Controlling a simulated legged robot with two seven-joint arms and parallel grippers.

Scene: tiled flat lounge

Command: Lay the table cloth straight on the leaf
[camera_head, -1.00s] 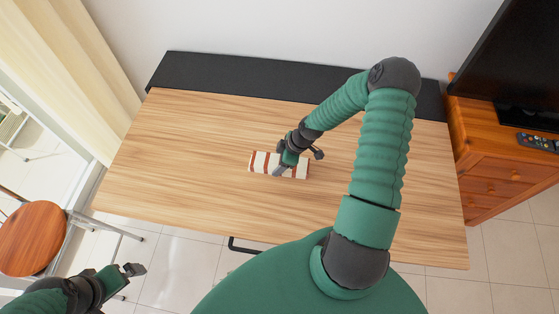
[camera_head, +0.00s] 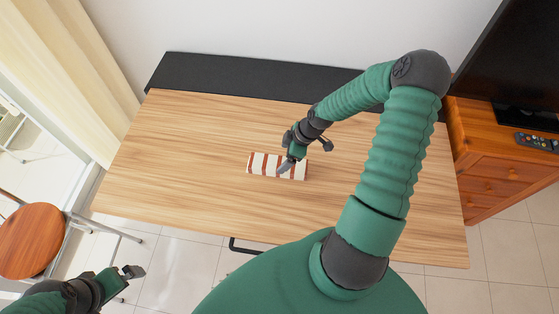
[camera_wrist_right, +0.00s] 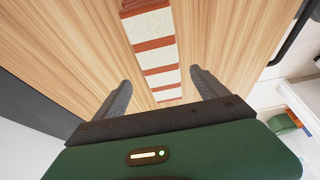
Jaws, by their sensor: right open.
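The table cloth (camera_head: 262,163) is a narrow cream strip with red-brown stripes, lying on the light wood table leaf (camera_head: 180,150) near its middle. It is turned slightly against the leaf's edges in the head view. My right gripper (camera_head: 287,167) is over the right half of the cloth. In the right wrist view its two fingers (camera_wrist_right: 160,79) are spread apart, with the striped cloth (camera_wrist_right: 153,25) showing between and beyond them. Whether the fingertips touch the cloth is unclear. My left gripper (camera_head: 133,271) is at the lower left, away from the table; its jaws are too small to read.
A black strip (camera_head: 230,75) runs along the leaf's back edge by the wall. A wooden cabinet (camera_head: 490,150) with a television and remote (camera_head: 537,141) stands right. A stool (camera_head: 33,240) stands left. The leaf around the cloth is clear.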

